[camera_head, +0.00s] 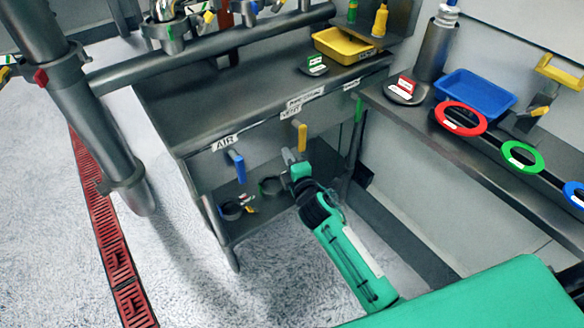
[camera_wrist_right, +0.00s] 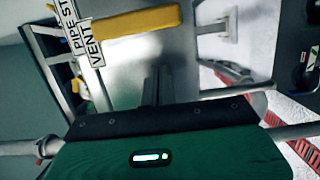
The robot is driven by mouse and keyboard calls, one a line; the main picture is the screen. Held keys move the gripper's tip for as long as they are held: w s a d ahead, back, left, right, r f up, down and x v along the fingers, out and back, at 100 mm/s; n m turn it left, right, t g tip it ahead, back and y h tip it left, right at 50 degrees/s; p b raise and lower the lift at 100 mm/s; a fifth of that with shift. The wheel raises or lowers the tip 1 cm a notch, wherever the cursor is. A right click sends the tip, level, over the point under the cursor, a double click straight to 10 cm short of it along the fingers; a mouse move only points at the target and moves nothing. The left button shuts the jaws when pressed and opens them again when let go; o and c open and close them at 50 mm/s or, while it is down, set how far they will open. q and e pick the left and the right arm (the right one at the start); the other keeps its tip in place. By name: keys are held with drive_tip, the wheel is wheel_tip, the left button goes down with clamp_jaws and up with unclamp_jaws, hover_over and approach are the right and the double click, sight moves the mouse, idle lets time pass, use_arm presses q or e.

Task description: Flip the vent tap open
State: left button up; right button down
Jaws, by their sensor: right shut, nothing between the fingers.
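The vent tap has a yellow handle (camera_head: 301,137) that hangs down from the front edge of the grey bench, under the VENT label (camera_head: 289,112). In the right wrist view the yellow handle (camera_wrist_right: 137,21) lies across the top, beside the VENT label (camera_wrist_right: 88,42). My right gripper (camera_head: 288,155) is shut and empty, just below and slightly left of the handle in the head view. Its dark fingers (camera_wrist_right: 156,86) point towards the handle in the right wrist view. I cannot tell whether they touch it. My left gripper is not in view.
A blue tap handle (camera_head: 236,164) hangs under the AIR label (camera_head: 224,143), left of the vent handle. A low shelf (camera_head: 245,216) lies below. A yellow tray (camera_head: 345,44) and a blue tray (camera_head: 477,94) stand on the benches. A thick grey pipe (camera_head: 75,95) rises at left.

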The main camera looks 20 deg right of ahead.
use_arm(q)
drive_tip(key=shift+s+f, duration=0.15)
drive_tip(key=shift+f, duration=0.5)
use_arm(e)
drive_tip(key=d, duration=0.1)
drive_tip(key=w+d, duration=0.1)
drive_tip(key=d, duration=0.1)
drive_tip(key=shift+d, duration=0.15)
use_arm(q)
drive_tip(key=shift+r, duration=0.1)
